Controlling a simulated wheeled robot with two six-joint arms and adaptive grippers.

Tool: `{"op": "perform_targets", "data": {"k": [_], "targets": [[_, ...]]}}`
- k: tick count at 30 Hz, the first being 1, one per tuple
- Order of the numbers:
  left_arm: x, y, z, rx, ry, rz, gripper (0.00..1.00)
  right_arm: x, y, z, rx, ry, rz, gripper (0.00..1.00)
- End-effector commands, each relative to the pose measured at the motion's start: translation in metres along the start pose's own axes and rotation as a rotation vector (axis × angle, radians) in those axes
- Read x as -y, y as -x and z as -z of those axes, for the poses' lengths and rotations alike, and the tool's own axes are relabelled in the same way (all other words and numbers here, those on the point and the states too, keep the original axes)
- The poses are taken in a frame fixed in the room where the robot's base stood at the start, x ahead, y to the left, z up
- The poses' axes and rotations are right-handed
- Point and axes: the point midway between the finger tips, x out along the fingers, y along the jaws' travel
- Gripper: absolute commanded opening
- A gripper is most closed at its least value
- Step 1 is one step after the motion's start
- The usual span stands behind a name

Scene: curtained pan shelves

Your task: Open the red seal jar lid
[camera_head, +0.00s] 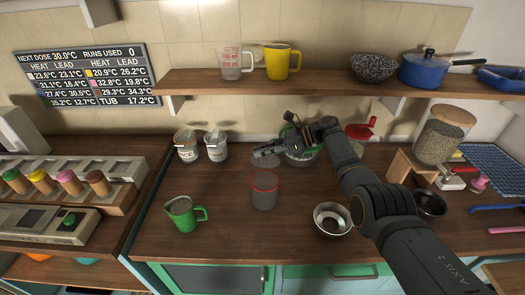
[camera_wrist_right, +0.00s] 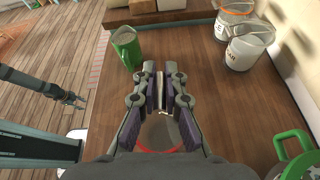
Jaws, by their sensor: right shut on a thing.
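The jar with the red seal ring (camera_head: 264,193) stands upright at the middle of the counter. Its clear body and red rim (camera_wrist_right: 158,151) also show below my right gripper in the right wrist view. My right gripper (camera_head: 268,150) is behind and above the jar, pointing left. In the wrist view, my right gripper (camera_wrist_right: 159,92) is shut on a thin pale edge, which looks like the jar lid held edge-on. A greyish disc shape (camera_head: 265,160) shows at the fingers in the head view. My left gripper (camera_wrist_right: 74,99) is far off over the floor, too small to read.
A green jug (camera_head: 184,213) stands left of the jar and a metal bowl (camera_head: 332,219) right of it. Two white tubs (camera_head: 201,146) stand at the back left. A green-handled pot (camera_wrist_right: 291,158) is close to my right gripper. A shelf (camera_head: 320,85) runs overhead.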

Motion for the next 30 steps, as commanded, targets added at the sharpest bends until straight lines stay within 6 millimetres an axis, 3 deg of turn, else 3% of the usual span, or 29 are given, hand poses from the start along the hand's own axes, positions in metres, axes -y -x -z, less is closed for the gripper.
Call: {"op": "perform_targets", "data": {"k": [2, 3, 8, 18, 20, 30], "targets": [[0.000, 0.000, 0.001, -0.001, 0.000, 0.000, 0.40, 0.000, 0.000, 0.000, 0.000, 0.001, 0.000, 0.00], [0.000, 0.000, 0.001, -0.001, 0.000, 0.000, 0.40, 0.000, 0.000, 0.000, 0.000, 0.001, 0.000, 0.13], [0.000, 0.000, 0.001, -0.001, 0.000, 0.000, 0.40, 0.000, 0.000, 0.000, 0.000, 0.001, 0.000, 0.34], [0.003, 0.000, 0.000, -0.001, -0.001, 0.004, 0.40, 0.000, 0.005, 0.000, 0.000, 0.000, 0.001, 0.34], [0.003, 0.000, 0.000, -0.001, -0.001, 0.003, 0.40, 0.001, 0.013, 0.000, 0.001, 0.001, 0.002, 0.34], [0.001, 0.000, 0.000, 0.000, 0.000, 0.001, 0.40, 0.000, 0.092, 0.000, -0.001, 0.001, 0.003, 0.34]]}}
